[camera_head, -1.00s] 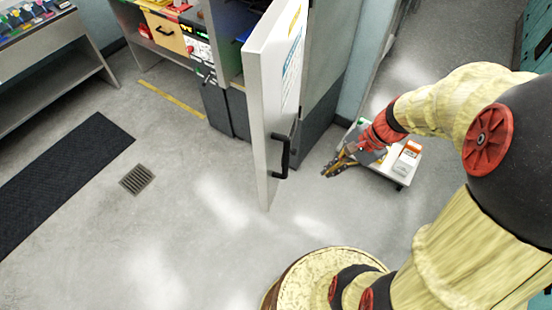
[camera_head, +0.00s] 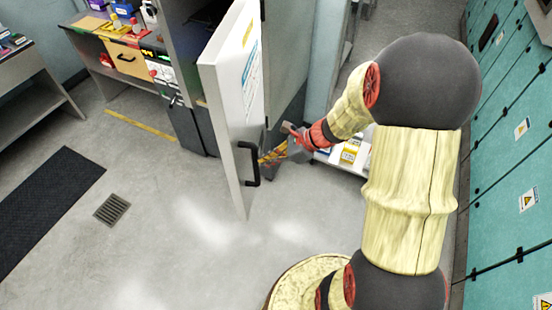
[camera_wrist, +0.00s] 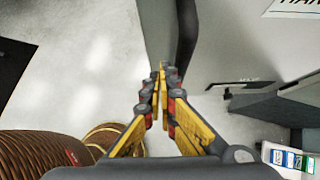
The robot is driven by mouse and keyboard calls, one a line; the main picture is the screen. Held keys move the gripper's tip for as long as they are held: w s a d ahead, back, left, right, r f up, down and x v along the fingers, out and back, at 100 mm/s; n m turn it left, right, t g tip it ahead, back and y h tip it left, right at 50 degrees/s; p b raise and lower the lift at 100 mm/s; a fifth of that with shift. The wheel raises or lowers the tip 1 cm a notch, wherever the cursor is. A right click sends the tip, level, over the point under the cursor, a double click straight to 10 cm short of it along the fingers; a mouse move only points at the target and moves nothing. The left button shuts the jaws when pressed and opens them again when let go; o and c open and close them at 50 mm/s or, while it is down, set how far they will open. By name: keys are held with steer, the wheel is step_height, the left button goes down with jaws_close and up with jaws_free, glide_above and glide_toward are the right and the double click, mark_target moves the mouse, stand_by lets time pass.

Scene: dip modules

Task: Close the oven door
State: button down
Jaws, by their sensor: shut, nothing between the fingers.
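The oven door (camera_head: 225,110) is a tall white panel standing ajar, swung out from the tall grey cabinet (camera_head: 180,55). Its black bar handle (camera_head: 254,165) is near the free edge, and a printed sign (camera_head: 250,70) is on the same face. My gripper (camera_head: 265,160) is shut and empty, just right of the handle in the head view. In the wrist view, my gripper's fingertips (camera_wrist: 160,72) point at the door's edge (camera_wrist: 155,30), close beside the dark handle (camera_wrist: 187,35). Whether they touch the door or handle I cannot tell.
A low white cart (camera_head: 340,155) with boxes stands behind my forearm. Teal cabinets (camera_head: 510,150) line the right side. A dark mat (camera_head: 45,205) and a floor drain (camera_head: 112,209) lie left.

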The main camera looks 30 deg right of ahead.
mark_target(239, 169)
steer(key=shift+w+a+f, duration=0.3)
steer(key=shift+w+a, duration=0.25)
steer(key=shift+a, duration=0.25)
steer(key=shift+w+a+f, duration=0.35)
steer(key=shift+w+a, duration=0.25)
steer(key=shift+a, duration=0.2)
steer(key=shift+w+a+f, duration=0.3)
steer(key=shift+w+a, duration=0.25)
steer(key=shift+a, duration=0.25)
